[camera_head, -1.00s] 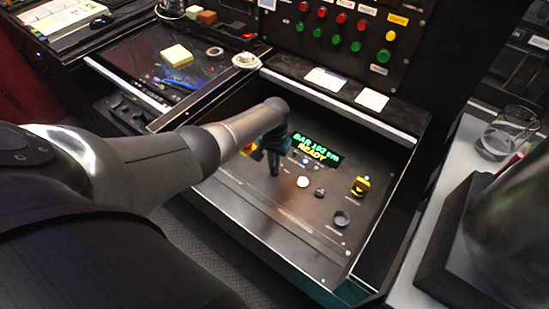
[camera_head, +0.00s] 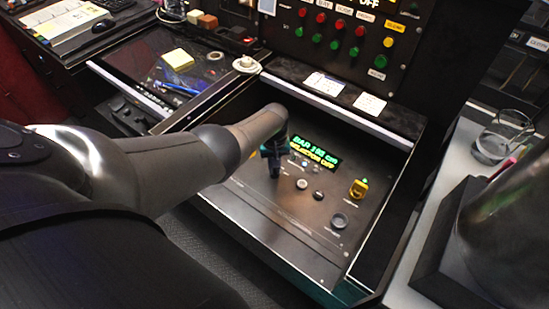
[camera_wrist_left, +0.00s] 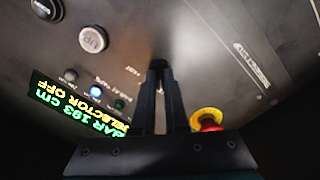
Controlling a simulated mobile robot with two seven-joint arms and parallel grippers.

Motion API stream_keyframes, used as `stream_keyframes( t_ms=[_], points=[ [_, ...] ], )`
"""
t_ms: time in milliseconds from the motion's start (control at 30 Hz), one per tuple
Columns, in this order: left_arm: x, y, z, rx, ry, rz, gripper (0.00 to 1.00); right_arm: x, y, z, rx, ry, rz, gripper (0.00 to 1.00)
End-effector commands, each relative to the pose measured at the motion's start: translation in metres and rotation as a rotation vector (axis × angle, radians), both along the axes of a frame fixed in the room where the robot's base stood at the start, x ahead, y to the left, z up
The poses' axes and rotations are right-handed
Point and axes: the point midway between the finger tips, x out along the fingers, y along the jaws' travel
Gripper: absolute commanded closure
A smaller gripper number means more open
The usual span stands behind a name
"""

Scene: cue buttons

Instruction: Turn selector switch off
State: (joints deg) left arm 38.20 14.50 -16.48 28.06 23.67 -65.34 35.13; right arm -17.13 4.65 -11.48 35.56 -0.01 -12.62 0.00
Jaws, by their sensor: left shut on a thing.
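My left gripper (camera_head: 274,168) points down onto the sloped control panel (camera_head: 265,207), left of the display. In the left wrist view, its two dark fingers (camera_wrist_left: 160,68) are close together, shut on the selector switch. The fingers hide almost all of the switch, so its knob angle cannot be seen. The green and yellow display (camera_head: 313,150) reads "BAR 193 cm" and "SELECTOR OFF"; it shows partly in the left wrist view (camera_wrist_left: 75,108). My right gripper is not in view.
A whitish button (camera_head: 302,184), a black button (camera_head: 319,195), a dark round knob (camera_head: 340,220) and a yellow-based control (camera_head: 358,188) are on the panel. A red and yellow mushroom button (camera_wrist_left: 208,121) is close to the fingers. A glass beaker (camera_head: 502,137) stands at right.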

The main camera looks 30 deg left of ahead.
Motion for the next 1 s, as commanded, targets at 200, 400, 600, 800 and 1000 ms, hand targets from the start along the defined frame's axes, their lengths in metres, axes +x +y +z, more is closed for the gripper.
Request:
stream_keyframes(
  t_ms=[200,400,600,800,1000],
  points=[
    [0.0018,0.0008,0.0013,0.002,-0.005,0.010,1.00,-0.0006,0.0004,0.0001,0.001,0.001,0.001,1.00],
    [0.0021,0.0010,0.0015,0.002,-0.005,0.010,1.00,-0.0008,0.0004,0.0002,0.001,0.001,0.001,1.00],
    [0.0016,0.0009,0.0012,0.001,-0.004,0.009,0.69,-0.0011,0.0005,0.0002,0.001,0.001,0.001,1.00],
    [0.0008,0.0006,0.0006,0.001,-0.002,0.008,0.59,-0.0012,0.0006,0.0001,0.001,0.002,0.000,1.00],
    [0.0006,0.0004,0.0023,0.001,-0.002,0.008,0.59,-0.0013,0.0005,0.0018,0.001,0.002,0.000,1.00]
  ],
)
